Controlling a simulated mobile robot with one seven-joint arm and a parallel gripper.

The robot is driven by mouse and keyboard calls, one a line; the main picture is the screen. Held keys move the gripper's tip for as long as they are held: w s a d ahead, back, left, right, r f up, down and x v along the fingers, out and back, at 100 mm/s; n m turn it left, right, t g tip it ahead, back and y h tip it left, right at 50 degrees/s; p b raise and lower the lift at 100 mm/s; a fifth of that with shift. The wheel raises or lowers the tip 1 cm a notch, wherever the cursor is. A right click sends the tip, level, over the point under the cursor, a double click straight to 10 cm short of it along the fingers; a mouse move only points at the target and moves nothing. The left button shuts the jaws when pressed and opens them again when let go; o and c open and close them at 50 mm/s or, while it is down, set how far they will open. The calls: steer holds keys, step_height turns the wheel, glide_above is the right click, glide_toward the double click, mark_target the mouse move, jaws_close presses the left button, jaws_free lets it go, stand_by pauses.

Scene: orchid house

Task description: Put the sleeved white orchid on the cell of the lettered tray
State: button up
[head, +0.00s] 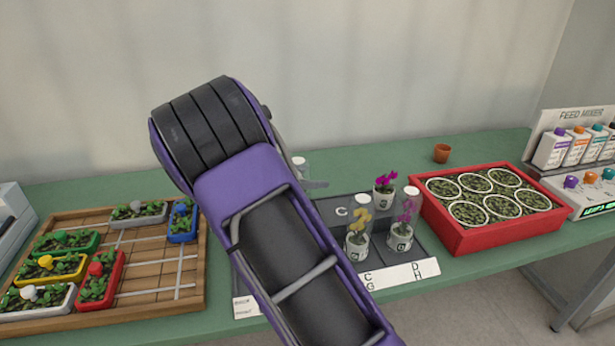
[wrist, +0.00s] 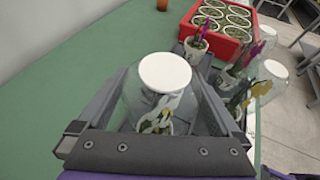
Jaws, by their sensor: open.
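The sleeved white orchid (wrist: 161,105) is in the wrist view, a clear sleeve with a round white top and pale blooms inside. My gripper (wrist: 160,92) is open, with one finger on each side of the sleeve; I cannot tell whether they touch it. In the head view my purple arm hides most of this, and a clear sleeve top (head: 300,161) shows beside it. The lettered tray (head: 428,248) is dark grey, with a white strip marked C, G, D, H at the front. My arm hides its left part.
On the tray stand a sleeved yellow orchid (head: 357,238), a sleeved pink orchid (head: 403,228) and an unsleeved magenta orchid (head: 384,190). A red crate (head: 480,238) of seedling pots stands right, a wooden tray (head: 150,290) left. A small terracotta pot (head: 441,153) stands behind.

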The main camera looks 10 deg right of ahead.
steer(key=v, duration=1.2)
steer(key=shift+p, duration=0.45)
